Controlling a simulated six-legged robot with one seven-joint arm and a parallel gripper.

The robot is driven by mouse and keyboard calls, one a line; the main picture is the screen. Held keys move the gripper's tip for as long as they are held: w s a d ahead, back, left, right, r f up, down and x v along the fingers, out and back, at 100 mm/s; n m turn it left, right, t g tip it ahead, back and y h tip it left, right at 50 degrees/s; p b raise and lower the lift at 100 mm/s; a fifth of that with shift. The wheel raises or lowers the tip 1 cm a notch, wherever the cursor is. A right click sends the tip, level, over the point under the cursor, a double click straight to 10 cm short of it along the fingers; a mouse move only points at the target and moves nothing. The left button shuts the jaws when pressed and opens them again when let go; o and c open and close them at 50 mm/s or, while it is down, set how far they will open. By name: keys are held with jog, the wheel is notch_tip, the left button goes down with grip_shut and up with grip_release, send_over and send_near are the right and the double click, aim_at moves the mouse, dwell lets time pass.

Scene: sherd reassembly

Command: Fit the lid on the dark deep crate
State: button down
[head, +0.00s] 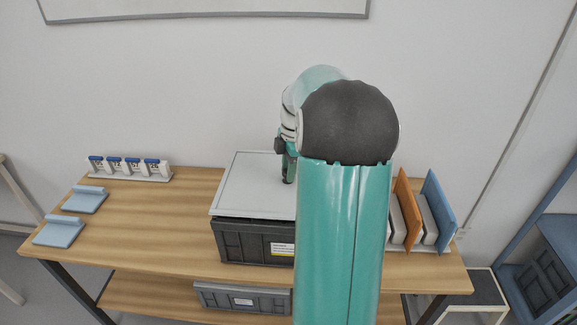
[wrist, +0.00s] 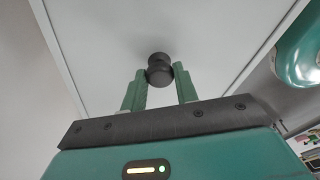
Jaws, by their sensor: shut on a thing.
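The dark deep crate (head: 240,243) stands on the wooden table, with a white and yellow label on its front. The light grey lid (head: 243,185) is over the crate's top, slightly wider than it. A dark band shows under the lid's front edge; I cannot tell whether the lid is fully seated. In the wrist view the lid (wrist: 100,45) fills most of the picture, with a dark round knob (wrist: 159,70) at its middle. My gripper (wrist: 160,80) is shut on this knob. My arm hides the right part of lid and crate in the head view.
A white rack with several blue-topped pieces (head: 130,170) stands at the back left. Two light blue pieces (head: 85,199) (head: 59,230) lie at the left. Orange (head: 402,210) and blue (head: 437,210) upright panels stand at the right. A grey crate (head: 243,298) sits on the lower shelf.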

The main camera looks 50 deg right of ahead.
jog(key=shift+f, duration=0.7)
dwell(0.5)
jog(key=shift+f, duration=0.35)
jog(key=shift+f, duration=0.1)
jog(key=c, duration=1)
grip_release()
notch_tip(320, 180, up, 14)
jog(key=d, duration=0.1)
jog(key=shift+s+d+f, duration=0.15)
jog(key=shift+s+d, duration=0.1)
jog(key=shift+s, duration=0.15)
jog(key=shift+a, duration=0.1)
